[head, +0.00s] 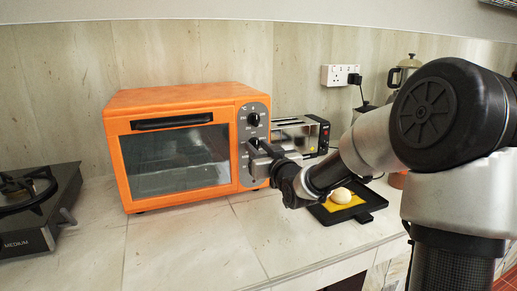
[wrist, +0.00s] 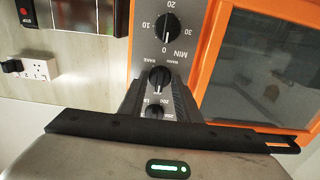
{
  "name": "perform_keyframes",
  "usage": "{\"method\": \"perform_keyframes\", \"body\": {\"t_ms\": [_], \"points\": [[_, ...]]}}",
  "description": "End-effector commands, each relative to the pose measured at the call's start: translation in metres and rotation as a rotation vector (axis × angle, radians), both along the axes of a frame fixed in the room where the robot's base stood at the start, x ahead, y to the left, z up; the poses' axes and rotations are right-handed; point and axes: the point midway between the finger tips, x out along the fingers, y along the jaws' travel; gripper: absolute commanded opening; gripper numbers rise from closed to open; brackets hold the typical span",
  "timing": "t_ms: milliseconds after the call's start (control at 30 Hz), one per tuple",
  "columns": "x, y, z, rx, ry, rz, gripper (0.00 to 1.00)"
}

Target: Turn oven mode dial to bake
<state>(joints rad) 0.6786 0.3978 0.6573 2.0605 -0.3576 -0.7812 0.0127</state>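The orange toaster oven (head: 180,150) stands on the counter with its glass door shut. Its grey control panel (head: 265,105) is at the right of the front and bears a column of black dials. The mode dial (wrist: 158,77) is the middle one in the wrist view, with small upside-down labels around it; its setting is too small to tell. The timer dial (wrist: 167,27) is above it and the temperature dial (wrist: 155,112) below. My gripper (head: 262,151) is close in front of the panel. Its fingers (wrist: 157,90) are apart, with the mode dial between their tips; contact cannot be told.
A toaster (head: 300,133) stands right of the oven. A black tray (head: 350,207) with a yellow sheet and a round pale item lies under my arm. A gas stove (head: 35,210) is at the left. The counter before the oven (head: 190,245) is clear.

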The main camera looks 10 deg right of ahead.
Motion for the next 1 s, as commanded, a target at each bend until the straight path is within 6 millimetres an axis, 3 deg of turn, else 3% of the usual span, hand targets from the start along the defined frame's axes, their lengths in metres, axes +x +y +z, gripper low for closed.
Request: {"method": "perform_keyframes", "body": {"t_ms": [33, 133, 567, 1000], "points": [[-0.0001, -0.0001, 0.0000, 0.000, 0.000, 0.000, 0.21], [-0.0002, -0.0001, 0.0000, 0.000, 0.000, 0.000, 0.06], [-0.0002, -0.0001, 0.0012, 0.093, 0.019, 0.000, 0.06], [-0.0001, -0.0006, 0.0024, 0.462, 0.093, -0.001, 0.06]]}}
